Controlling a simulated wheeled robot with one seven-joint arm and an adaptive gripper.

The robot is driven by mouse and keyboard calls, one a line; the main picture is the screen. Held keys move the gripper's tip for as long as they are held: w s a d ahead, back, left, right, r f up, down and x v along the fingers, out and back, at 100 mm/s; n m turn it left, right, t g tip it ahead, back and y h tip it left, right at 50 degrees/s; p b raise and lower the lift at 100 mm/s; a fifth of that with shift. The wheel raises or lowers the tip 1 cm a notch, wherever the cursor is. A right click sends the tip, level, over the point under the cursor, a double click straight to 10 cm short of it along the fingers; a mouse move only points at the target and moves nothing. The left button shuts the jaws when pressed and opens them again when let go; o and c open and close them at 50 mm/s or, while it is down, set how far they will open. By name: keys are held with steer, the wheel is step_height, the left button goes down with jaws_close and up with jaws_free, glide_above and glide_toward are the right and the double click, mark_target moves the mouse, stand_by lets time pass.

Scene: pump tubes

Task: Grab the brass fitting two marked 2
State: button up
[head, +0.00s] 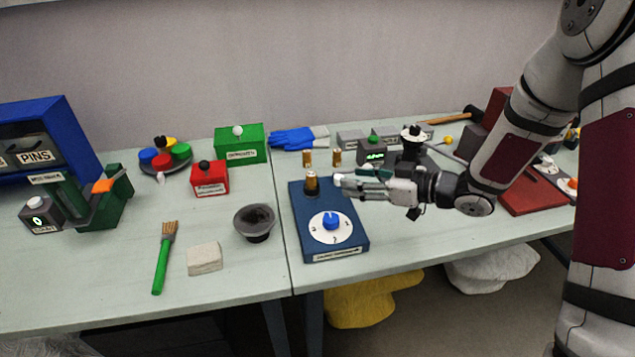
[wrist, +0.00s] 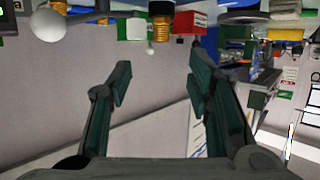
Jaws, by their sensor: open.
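Three brass fittings are in the head view. One brass fitting (head: 312,183) stands upright on the blue dial box, and two smaller-looking ones, a left fitting (head: 307,158) and a right fitting (head: 336,158), stand behind it. I cannot read a 2 on any of them. My gripper (head: 342,183) is open and empty, just right of the fitting on the box. The wrist view is upside down. There my gripper (wrist: 158,70) has its fingers apart, with a brass fitting (wrist: 162,20) beyond them and another brass piece (wrist: 102,6) to its left.
The blue box (head: 350,240) with a numbered dial sits below my gripper. A dark bowl (head: 256,222), red box (head: 210,182) and green box (head: 240,150) stand to the left. Blue gloves (head: 292,139) and grey boxes (head: 352,140) are behind. Bare tabletop lies at the front left.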

mark_target(314, 175)
steer(key=x, duration=1.3)
steer(key=shift+a, duration=0.2)
jaws_close()
